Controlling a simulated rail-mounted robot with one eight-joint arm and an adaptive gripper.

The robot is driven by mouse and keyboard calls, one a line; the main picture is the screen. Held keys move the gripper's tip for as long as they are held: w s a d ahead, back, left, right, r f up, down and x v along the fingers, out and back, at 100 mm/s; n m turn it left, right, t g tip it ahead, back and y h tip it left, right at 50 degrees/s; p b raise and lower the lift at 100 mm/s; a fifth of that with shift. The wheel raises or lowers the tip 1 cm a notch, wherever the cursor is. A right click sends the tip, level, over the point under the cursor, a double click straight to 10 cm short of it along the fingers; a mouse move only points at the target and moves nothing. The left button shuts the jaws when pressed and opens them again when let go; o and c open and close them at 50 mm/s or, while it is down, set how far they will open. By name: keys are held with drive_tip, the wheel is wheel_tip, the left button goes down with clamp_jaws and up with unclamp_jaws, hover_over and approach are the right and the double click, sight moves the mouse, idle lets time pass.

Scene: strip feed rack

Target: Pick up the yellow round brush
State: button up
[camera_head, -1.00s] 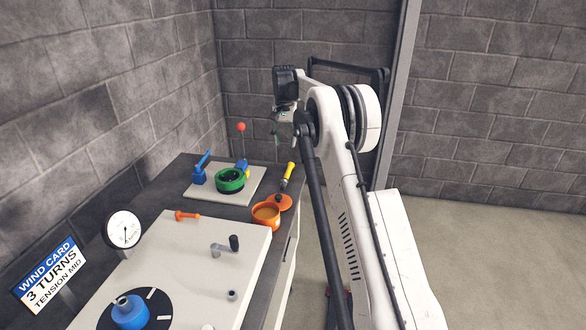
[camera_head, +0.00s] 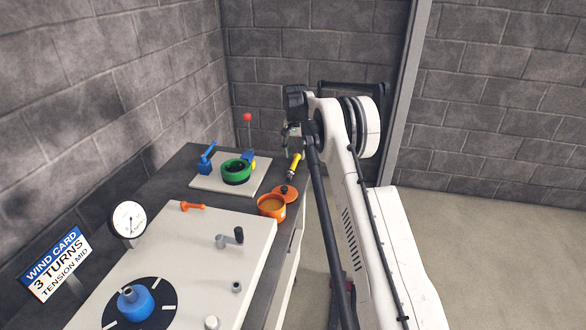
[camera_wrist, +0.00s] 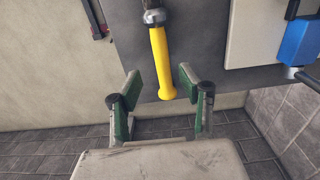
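The yellow round brush (camera_head: 295,165) lies on the dark bench top near its right edge, beyond the orange pot. In the wrist view the brush's yellow handle (camera_wrist: 161,62) points toward my gripper, with its metal collar at the top of the picture; the bristle end is out of frame there. My gripper (camera_wrist: 160,82) is open, one finger on each side of the handle's end. The fingers do not touch the handle, and I cannot tell how far above it they are. In the head view my gripper (camera_head: 291,132) is small and partly hidden by my arm.
A white plate (camera_head: 202,186) carries a green ring (camera_head: 236,172) and blue clamps (camera_head: 205,158). A white winding board (camera_head: 190,245) fills the near bench. Block walls stand behind and left.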

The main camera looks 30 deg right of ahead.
sight(294, 162)
wheel_tip(294, 162, down, 5)
drive_tip(key=shift+w+a+r, duration=0.1)
drive_tip(key=shift+w, duration=0.05)
clamp_jaws()
